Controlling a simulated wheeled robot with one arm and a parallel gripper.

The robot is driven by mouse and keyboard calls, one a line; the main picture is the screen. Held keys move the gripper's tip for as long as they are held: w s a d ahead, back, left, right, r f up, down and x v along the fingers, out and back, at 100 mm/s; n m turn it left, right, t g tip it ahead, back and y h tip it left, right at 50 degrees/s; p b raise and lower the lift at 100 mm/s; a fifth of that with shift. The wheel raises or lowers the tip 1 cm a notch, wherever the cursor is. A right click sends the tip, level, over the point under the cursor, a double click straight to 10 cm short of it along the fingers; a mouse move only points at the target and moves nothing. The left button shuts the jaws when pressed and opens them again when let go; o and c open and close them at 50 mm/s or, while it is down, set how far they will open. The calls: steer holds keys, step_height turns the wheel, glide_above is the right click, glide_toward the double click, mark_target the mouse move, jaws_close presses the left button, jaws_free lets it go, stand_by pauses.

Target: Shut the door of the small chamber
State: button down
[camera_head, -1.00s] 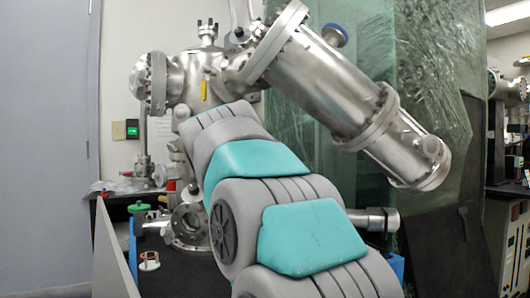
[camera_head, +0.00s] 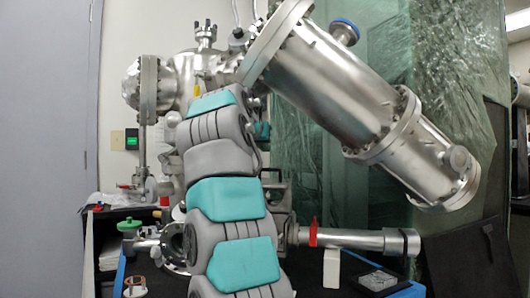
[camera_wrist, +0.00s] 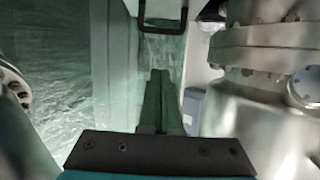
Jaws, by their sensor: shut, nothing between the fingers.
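In the head view, a small steel chamber (camera_head: 277,207) stands low behind my arm, with a round flanged port (camera_head: 172,247) at its left. My arm covers most of its front, so I cannot tell which part is the door or how far it is open. My gripper (camera_wrist: 160,78) shows in the wrist view with its two dark fingers together and nothing between them. It points toward a narrow gap between green film-covered panels and steel vessel parts, and touches nothing that I can see. In the head view my gripper is hidden.
A large slanted steel cylinder (camera_head: 335,90) hangs above right. A horizontal steel rod (camera_head: 355,239) with a red ring (camera_head: 313,233) extends right, near a white block (camera_head: 331,268) and a clear box (camera_head: 377,281). A green knob (camera_head: 129,224) is at lower left. Film-covered panels (camera_head: 455,110) stand right.

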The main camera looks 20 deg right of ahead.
steer(key=p, duration=0.3)
glide_above(268, 182)
steer(key=w+d, duration=0.2)
step_height(268, 182, down, 2)
steer(key=shift+a+f, duration=0.1)
steer(key=shift+a, duration=0.05)
steer(key=f+b, duration=0.2)
steer(key=b, duration=0.1)
steer(key=shift+s+a, duration=0.4)
steer(key=shift+s+a+f+b, duration=0.1)
steer(key=shift+s+a+b, duration=0.15)
steer(key=shift+s+b, duration=0.2)
steer(key=shift+s+a+f, duration=0.2)
steer(key=shift+f, duration=0.05)
steer(key=shift+s+a+f+b, duration=0.15)
steer(key=shift+b, duration=0.45)
